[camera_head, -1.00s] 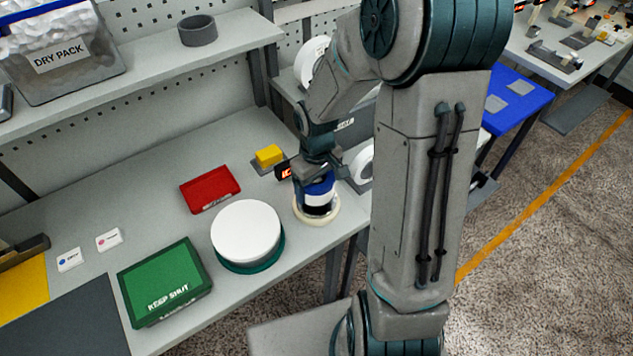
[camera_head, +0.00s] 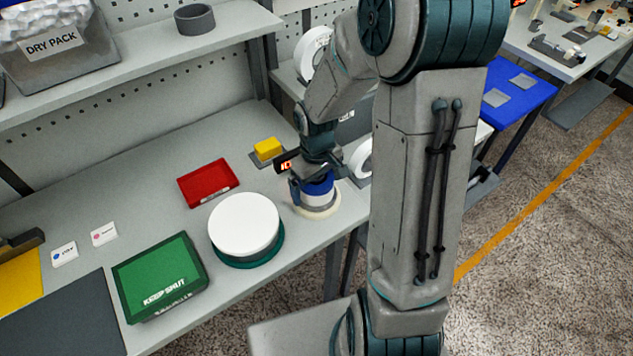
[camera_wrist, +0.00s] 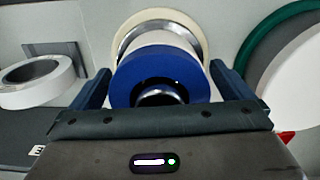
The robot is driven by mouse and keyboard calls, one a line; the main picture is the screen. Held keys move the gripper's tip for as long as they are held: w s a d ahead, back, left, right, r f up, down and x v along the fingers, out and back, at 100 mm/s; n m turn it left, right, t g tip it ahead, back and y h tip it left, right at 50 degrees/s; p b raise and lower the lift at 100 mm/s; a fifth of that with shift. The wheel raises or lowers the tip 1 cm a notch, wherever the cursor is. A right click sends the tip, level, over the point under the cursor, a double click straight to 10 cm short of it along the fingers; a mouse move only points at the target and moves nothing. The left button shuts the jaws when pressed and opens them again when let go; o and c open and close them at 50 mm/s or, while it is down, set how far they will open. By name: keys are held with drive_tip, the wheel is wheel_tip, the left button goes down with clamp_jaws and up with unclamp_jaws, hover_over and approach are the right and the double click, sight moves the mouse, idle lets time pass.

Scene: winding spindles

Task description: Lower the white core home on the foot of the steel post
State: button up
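My gripper (camera_head: 317,176) points down at the table's right end, with one finger on each side of the white core. The core has a blue upper part (camera_head: 318,187) and a white band below it. In the wrist view its blue end face (camera_wrist: 133,76) fills the space between my fingers, which look closed on its sides. The steel post (camera_wrist: 160,97) shows in the core's bore. A grey steel ring, the foot (camera_wrist: 128,38), shows beyond the core on a cream round base (camera_head: 304,211). I cannot tell whether core and foot touch.
A white disc on a green base (camera_head: 244,222) stands close left of the spindle. A red tray (camera_head: 208,184), a green box (camera_head: 160,277) and a yellow block (camera_head: 268,149) lie on the table. White rolls (camera_head: 360,160) stand behind my gripper.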

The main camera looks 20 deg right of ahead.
drive_tip(key=shift+r, duration=0.1)
wheel_tip(320, 180, up, 14)
drive_tip(key=shift+f, duration=0.2)
idle(0.4)
drive_tip(key=shift+s, duration=0.1)
idle(0.4)
